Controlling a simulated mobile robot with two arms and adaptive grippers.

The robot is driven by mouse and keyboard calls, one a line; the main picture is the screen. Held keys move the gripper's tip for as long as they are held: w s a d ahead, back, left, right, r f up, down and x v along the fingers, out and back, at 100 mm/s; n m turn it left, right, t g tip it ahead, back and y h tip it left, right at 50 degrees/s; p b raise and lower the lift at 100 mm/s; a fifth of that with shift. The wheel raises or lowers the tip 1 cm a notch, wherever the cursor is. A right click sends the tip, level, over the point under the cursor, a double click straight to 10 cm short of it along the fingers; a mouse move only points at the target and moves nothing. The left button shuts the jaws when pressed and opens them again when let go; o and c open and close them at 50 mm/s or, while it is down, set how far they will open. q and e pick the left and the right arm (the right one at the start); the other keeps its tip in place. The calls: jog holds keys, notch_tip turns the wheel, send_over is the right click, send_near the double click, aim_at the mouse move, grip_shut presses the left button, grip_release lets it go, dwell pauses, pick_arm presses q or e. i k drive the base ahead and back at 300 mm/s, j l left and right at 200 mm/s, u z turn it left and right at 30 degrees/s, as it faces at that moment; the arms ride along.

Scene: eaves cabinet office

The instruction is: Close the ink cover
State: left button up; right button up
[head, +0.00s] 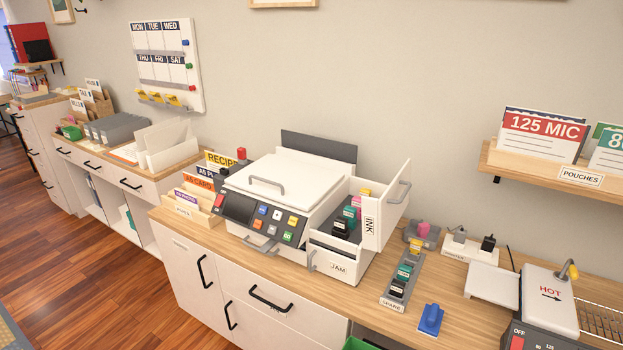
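A white printer (285,190) with a dark control panel stands on the wooden counter. Below the bay is a front panel labelled JAM (338,265) with a handle. Neither of my grippers is in view.
Right of the printer, a grey rack of spare cartridges (403,276) and a blue object (431,318) sit on the counter. A laminator marked HOT (545,298) stands farther right. A shelf (555,172) with pouches hangs above. Card folders (198,200) stand left of the printer.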

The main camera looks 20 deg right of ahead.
aim_at(380, 217)
jog(key=z, duration=0.35)
jog(key=l+z, duration=0.2)
jog(key=z, duration=0.2)
jog(key=i+l+z, duration=0.15)
jog(key=z, duration=0.25)
jog(key=i+l+z, duration=0.1)
jog(key=z, duration=0.3)
